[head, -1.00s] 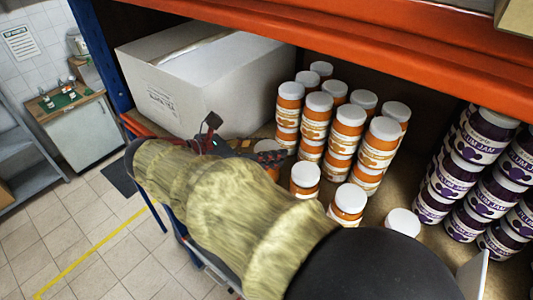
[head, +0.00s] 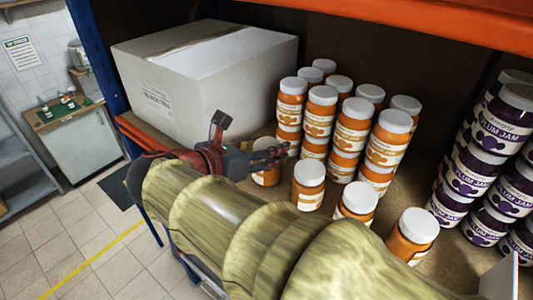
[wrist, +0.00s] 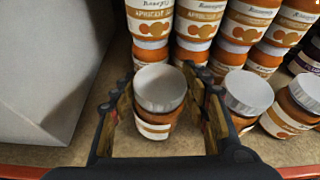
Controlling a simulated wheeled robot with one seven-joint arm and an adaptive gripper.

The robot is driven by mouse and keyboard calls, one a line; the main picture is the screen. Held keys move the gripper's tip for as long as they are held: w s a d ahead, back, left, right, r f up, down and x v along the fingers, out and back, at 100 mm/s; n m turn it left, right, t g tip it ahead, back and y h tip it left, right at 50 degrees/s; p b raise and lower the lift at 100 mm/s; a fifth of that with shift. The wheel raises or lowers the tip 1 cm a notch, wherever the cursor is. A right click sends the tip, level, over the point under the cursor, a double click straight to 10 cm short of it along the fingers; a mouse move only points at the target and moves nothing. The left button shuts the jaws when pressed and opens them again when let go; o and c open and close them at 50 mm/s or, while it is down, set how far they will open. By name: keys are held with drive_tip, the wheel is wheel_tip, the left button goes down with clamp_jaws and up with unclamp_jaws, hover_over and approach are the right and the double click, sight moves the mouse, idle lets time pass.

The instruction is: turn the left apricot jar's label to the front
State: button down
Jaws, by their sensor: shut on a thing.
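Two more single apricot jars (head: 308,184) (head: 356,202) stand close on the right, and another (head: 412,235) beyond. Stacked apricot jars (head: 352,130) stand behind. A white box (head: 200,85) is on the left. Stacked plum jam jars (head: 490,160) are at the right.

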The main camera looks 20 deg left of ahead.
drive_tip(key=shift+d+n+y+b, duration=0.1)
drive_tip(key=shift+n+y+b, duration=0.3)
drive_tip(key=shift+y+b, duration=0.15)
drive_tip(key=shift+n+t+y+b, duration=0.3)
drive_tip(key=shift+n+y+b, duration=0.75)
drive_tip(key=shift+b, duration=0.1)
drive_tip(key=n+y, duration=0.3)
drive_tip(key=shift+d+r+y, duration=0.15)
drive_tip(key=shift+r+y, duration=0.05)
drive_tip(key=shift+y, duration=0.1)
drive_tip(key=n+g+y+p, duration=0.2)
drive_tip(key=n+y, duration=0.2)
drive_tip(key=shift+r+p, duration=0.1)
drive_tip(key=shift+p, duration=0.3)
drive_tip(key=shift+n+g+y+p, duration=0.6)
drive_tip(key=shift+n+y+p, duration=0.2)
drive_tip(key=shift+y, duration=0.2)
drive_tip(key=shift+a+f+n, duration=0.2)
drive_tip(key=shift+n, duration=0.05)
drive_tip(key=shift+f, duration=0.3)
drive_tip(key=c, duration=1)
unclamp_jaws()
drive_tip(key=shift+o, duration=0.6)
